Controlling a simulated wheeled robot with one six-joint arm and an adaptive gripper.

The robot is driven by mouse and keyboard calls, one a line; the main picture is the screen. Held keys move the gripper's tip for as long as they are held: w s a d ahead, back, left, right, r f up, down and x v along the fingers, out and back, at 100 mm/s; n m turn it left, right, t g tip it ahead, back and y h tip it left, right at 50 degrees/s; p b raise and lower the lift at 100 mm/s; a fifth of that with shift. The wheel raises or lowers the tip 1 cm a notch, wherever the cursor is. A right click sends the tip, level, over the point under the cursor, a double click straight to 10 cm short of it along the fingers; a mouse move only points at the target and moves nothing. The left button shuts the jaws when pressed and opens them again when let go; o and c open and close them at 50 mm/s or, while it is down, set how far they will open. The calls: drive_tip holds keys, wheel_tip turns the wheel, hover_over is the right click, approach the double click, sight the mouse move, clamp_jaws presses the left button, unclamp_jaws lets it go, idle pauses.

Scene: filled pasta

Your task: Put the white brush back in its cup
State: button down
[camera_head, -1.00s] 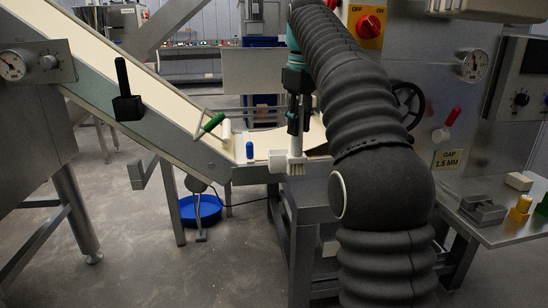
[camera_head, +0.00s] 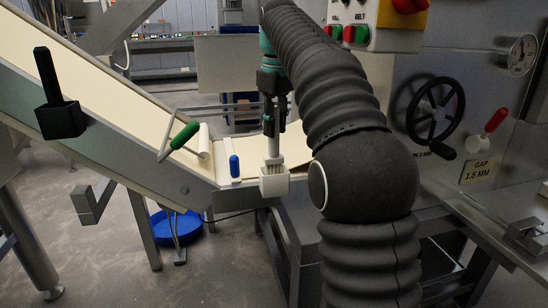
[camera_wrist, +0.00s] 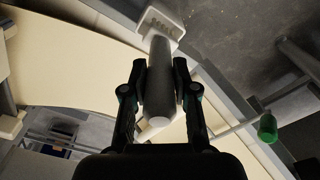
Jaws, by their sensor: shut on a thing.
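The white brush (camera_head: 273,183) hangs upright from my gripper (camera_head: 271,128), its pale handle between the fingers and its block-shaped head at the bottom. In the wrist view, my gripper (camera_wrist: 161,85) is shut around the grey-looking handle, and the white brush (camera_wrist: 162,20) has its head at the top of the picture. In the head view, a black cup-like holder (camera_head: 60,119) is fixed to the side of the sloping conveyor at the left. A black upright piece rises from it; I cannot tell whether this is part of the holder. Its inside is hidden.
The cream conveyor (camera_head: 115,105) slopes down towards the brush. A green-handled tool (camera_head: 185,135) and a small blue piece (camera_head: 235,166) are at its lower end. A blue basin (camera_head: 175,227) is on the floor. The machine's handwheel (camera_head: 435,112) stands right of my arm.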

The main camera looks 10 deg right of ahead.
sight(277, 107)
wheel_tip(277, 107, down, 5)
drive_tip(key=shift+s+f+b, duration=0.1)
drive_tip(key=shift+b, duration=0.85)
drive_tip(key=c, duration=0.9)
unclamp_jaws()
drive_tip(key=r+p, duration=0.2)
drive_tip(key=r, duration=0.2)
drive_tip(key=r+p, duration=0.2)
drive_tip(key=r, duration=0.2)
drive_tip(key=r+p, duration=0.1)
drive_tip(key=r, duration=0.3)
drive_tip(key=shift+s+d+p, duration=0.2)
drive_tip(key=shift+s+p, duration=0.05)
drive_tip(key=shift+p, duration=0.15)
drive_tip(key=shift+r, duration=0.1)
drive_tip(key=shift+s, duration=0.1)
